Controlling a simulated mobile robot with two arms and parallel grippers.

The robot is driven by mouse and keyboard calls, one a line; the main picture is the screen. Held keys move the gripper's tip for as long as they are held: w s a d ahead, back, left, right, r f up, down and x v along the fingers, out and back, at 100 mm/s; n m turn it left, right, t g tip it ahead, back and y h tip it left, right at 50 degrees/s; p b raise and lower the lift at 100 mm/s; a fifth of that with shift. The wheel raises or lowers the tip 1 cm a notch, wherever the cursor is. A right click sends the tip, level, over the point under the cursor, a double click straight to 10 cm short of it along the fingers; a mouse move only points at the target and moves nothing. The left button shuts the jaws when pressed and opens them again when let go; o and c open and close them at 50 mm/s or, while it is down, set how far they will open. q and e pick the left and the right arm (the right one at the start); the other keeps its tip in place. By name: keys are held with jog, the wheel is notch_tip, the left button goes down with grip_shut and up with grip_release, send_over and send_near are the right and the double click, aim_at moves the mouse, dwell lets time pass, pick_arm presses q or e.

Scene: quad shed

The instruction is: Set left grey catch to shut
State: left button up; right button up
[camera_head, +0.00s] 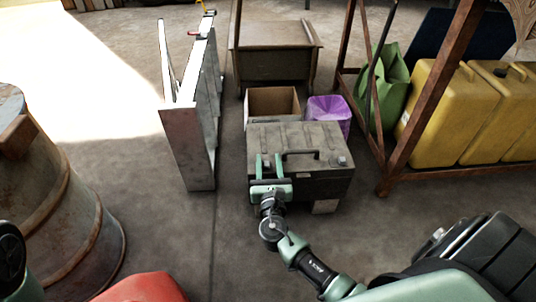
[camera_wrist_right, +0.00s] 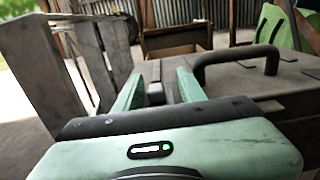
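A dark grey case (camera_head: 315,185) with a black carry handle (camera_head: 302,153) on its lid stands on the floor. My right gripper (camera_head: 268,156) reaches over the left part of its lid, with its two green fingers apart. In the right wrist view, a small grey block, seemingly the left grey catch (camera_wrist_right: 155,92), shows between the open fingers (camera_wrist_right: 158,80). I cannot tell whether the fingers touch it or how it is set. Another small grey catch (camera_head: 342,160) shows at the lid's right side. My left gripper is not in view.
A metal ladder-like frame (camera_head: 188,135) stands left of the case. An open cardboard box (camera_head: 272,102) and a purple bin (camera_head: 330,113) are behind it. A rusty rack with yellow canisters (camera_head: 450,112) stands right. A rusty drum (camera_head: 45,200) is at left.

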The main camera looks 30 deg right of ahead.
aim_at(269, 166)
jog(key=p+v, duration=0.1)
jog(key=v, duration=0.3)
jog(key=shift+s+a, duration=0.15)
jog(key=shift+s, duration=0.2)
jog(key=shift+s+a, duration=0.1)
jog(key=shift+s, duration=0.05)
jog(key=shift+f, duration=0.1)
